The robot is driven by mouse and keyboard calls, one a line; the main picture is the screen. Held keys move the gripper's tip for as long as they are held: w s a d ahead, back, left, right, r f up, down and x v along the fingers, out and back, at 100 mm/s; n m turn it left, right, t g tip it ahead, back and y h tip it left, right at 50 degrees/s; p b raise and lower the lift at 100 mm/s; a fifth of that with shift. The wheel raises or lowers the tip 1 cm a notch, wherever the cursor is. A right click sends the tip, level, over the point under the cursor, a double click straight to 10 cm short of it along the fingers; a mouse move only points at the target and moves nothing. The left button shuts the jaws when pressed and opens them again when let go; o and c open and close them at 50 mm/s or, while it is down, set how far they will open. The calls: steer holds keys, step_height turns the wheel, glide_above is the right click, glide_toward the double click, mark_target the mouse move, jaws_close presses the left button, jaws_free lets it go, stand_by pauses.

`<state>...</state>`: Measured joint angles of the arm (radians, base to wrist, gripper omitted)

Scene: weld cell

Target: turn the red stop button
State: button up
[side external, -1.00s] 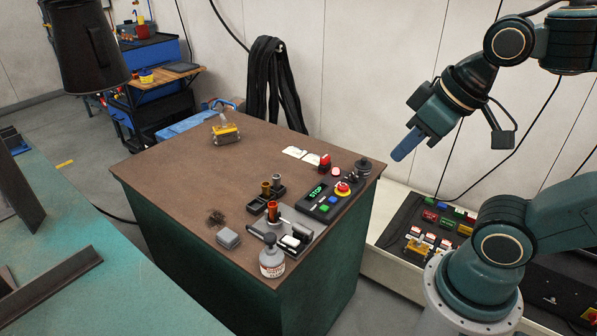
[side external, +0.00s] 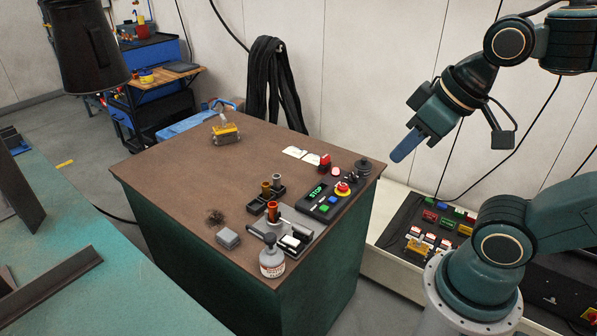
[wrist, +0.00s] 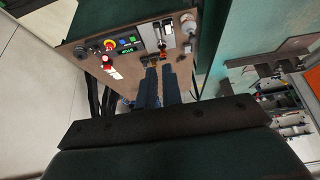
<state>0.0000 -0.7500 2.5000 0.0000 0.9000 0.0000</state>
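The red stop button (side external: 343,188) sits on a yellow ring on a dark control panel (side external: 325,203) with a green-lit STOP display, at the right part of the brown-topped bench. In the wrist view the red stop button (wrist: 109,45) is in the upper left, unobstructed. My gripper (side external: 399,156) hangs in the air to the right of the bench, higher than the panel and clear of the button. In the wrist view my gripper (wrist: 159,70) shows two dark blue fingers with a narrow gap and nothing between them.
A spray-type bottle (side external: 272,260) stands at the bench's front edge. A yellow part (side external: 226,133) lies at the back. The bench's left middle is clear. A low tray (side external: 425,225) with coloured blocks stands at right.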

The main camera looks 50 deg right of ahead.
steer(key=o, duration=0.7)
steer(key=shift+w+d+r, duration=0.1)
steer(key=shift+w, duration=0.05)
steer(key=shift+o, duration=0.9)
steer(key=shift+w+d, duration=0.15)
steer(key=shift+w, duration=0.15)
steer(key=w+d+n+g+h, duration=0.25)
steer(key=w+d, duration=0.25)
steer(key=w, duration=0.4)
steer(key=n+g, duration=0.6)
steer(key=n, duration=0.1)
glide_above(342, 185)
steer(key=w+a, duration=0.4)
step_height(342, 185, down, 17)
steer(key=shift+w+m+h, duration=0.1)
steer(key=shift+m+h, duration=0.15)
steer(key=shift+h, duration=0.1)
steer(key=shift+f, duration=0.2)
steer(key=x, duration=1.3)
steer(key=shift+s+d+f, duration=0.15)
steer(key=shift+s+f, duration=0.15)
